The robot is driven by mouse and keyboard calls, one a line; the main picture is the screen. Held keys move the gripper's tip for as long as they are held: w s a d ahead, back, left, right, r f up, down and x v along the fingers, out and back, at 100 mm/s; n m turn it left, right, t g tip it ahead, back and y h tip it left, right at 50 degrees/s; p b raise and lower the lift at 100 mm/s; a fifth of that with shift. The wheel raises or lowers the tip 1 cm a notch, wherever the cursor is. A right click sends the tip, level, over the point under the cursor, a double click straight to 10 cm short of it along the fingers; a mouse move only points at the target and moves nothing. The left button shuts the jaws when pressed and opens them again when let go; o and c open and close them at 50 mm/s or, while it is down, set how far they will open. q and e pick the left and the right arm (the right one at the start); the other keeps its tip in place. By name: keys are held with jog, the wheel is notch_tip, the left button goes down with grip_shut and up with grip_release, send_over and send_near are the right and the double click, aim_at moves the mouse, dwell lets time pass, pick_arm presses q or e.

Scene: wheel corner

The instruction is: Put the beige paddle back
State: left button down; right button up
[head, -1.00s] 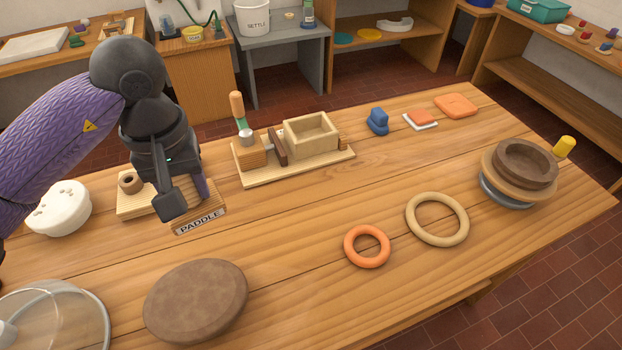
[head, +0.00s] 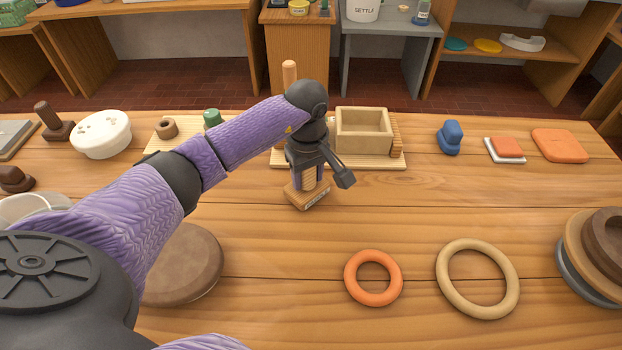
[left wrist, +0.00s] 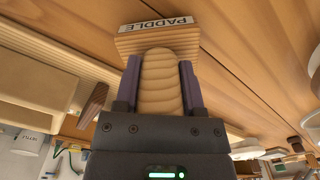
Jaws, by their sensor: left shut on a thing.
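My left gripper (head: 309,184) is shut on the beige paddle (left wrist: 158,82), whose ribbed beige part sits between the two purple fingers in the left wrist view. A wooden block with a "PADDLE" label (left wrist: 168,24) is at the fingertip end of that part. In the head view the labelled block (head: 306,198) is below the gripper, in front of the board with the square beige box. I cannot tell whether the block touches the table. My right gripper is not in view.
The square beige box (head: 364,128) stands on a board behind the gripper. An orange ring (head: 373,299) and a beige ring (head: 441,280) lie in front to the right. A round brown disc (head: 196,262) is partly behind my left arm.

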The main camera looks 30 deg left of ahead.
pick_arm(q)
jog(key=shift+f, duration=0.4)
jog(key=shift+c, duration=1)
grip_release()
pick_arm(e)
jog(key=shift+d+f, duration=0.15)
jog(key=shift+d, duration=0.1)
pick_arm(q)
jog(key=shift+r, duration=0.1)
jog(key=shift+r, duration=0.35)
notch_tip(320, 180, up, 12)
jog(key=p, duration=0.3)
jog(key=shift+f, duration=0.2)
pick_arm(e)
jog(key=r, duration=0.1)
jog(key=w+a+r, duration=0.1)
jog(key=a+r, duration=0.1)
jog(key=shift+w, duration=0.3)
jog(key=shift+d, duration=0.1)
